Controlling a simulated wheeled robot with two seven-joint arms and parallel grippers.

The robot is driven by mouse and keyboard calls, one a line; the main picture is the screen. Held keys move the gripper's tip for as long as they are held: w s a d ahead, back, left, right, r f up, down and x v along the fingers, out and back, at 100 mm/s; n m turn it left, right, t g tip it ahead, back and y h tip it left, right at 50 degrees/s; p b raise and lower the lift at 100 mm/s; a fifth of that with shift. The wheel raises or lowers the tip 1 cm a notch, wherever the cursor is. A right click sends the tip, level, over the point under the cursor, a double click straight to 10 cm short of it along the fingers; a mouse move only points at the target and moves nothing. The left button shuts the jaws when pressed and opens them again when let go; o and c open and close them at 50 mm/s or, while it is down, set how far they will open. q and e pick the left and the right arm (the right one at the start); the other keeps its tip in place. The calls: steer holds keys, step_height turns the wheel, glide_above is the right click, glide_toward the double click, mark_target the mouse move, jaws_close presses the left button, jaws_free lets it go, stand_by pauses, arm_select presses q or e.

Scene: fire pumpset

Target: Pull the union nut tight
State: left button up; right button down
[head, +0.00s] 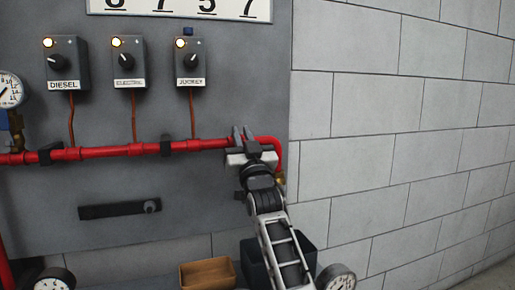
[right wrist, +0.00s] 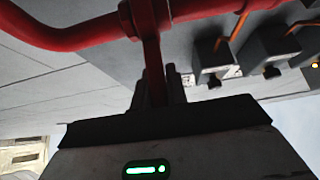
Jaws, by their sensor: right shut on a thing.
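A red pipe (head: 110,151) runs across the grey panel and bends down near the panel's right edge. In the right wrist view, a thick red fitting, seemingly the union nut (right wrist: 149,18), sits on the pipe (right wrist: 80,36). A red bar (right wrist: 152,52) stands out from it toward my right gripper (right wrist: 157,88). The gripper is shut on this bar, with a finger on each side. In the head view, my right gripper (head: 241,136) is at the pipe just left of the bend and hides the nut there. My left gripper is not in view.
Switch boxes labelled DIESEL (head: 65,65), ELECTRIC (head: 129,64) and JOCKEY (head: 188,64) are above the pipe. A dark bar (head: 110,210) is mounted below it. A wooden box (head: 207,274) and a dark bin (head: 254,262) are low down. A block wall (head: 400,110) is on the right.

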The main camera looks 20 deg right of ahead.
steer(key=shift+r, duration=0.2)
steer(key=shift+s, duration=0.1)
steer(key=c, duration=1.4)
jaws_free()
steer(key=shift+f, duration=0.1)
steer(key=shift+f, duration=0.1)
steer(key=shift+s+f, duration=0.2)
steer(key=shift+f, duration=0.05)
steer(key=v, duration=1.1)
steer(key=shift+b, duration=0.3)
